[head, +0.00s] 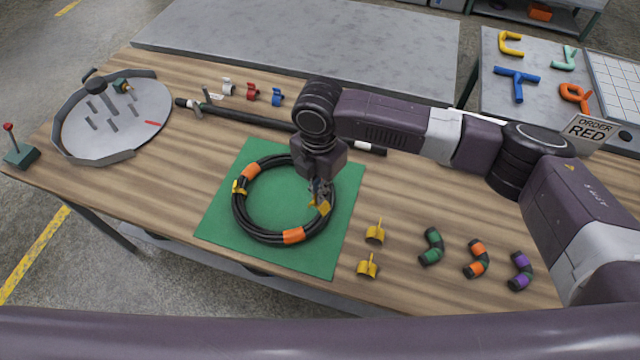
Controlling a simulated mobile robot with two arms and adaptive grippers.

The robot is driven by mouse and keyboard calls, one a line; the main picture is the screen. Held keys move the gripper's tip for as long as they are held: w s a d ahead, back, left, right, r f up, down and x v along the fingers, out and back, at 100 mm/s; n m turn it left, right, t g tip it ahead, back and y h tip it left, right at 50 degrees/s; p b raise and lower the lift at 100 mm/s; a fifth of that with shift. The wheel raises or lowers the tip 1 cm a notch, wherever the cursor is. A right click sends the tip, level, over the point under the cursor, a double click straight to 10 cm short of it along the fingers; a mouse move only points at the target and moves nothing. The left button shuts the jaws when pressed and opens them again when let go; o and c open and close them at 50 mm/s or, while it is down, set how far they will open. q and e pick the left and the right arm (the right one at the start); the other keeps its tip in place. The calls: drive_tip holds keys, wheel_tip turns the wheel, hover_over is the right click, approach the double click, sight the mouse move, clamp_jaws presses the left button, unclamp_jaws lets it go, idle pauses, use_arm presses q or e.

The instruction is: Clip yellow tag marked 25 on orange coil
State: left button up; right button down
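A black hose coil (238,212) with orange bands (293,236) lies on a green mat (340,245). A yellow tag (240,187) sits on the coil's left side. My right gripper (319,197) points down at the coil's right side. It appears shut on another yellow tag (318,205), which is right at the hose beside an orange band; whether it is clipped around the hose is hidden. Two more yellow tags, an upper one (375,231) and a lower one (367,266), stand on the table right of the mat. No tag numbers are readable. My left gripper is not in view.
Green, orange and purple banded elbow hoses (475,260) lie at the right. A dark bar (240,121) lies behind the mat, with white, red and blue clips (252,92) beyond it. A round grey tray (140,122) stands at the left. A sign (590,130) reads "ORDER RED".

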drive_tip(key=shift+a+r+p, duration=0.1)
drive_tip(key=shift+a+p, duration=0.05)
drive_tip(key=shift+p, duration=0.3)
drive_tip(key=shift+f, duration=0.35)
drive_tip(key=shift+f+b, duration=0.85)
drive_tip(key=shift+f, duration=0.4)
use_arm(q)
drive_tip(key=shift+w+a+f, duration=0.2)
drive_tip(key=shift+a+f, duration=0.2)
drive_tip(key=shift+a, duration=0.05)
use_arm(e)
drive_tip(key=shift+f, duration=0.45)
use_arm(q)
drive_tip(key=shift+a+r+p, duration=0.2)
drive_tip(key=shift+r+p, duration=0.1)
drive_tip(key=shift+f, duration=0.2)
use_arm(e)
drive_tip(key=shift+f, duration=0.3)
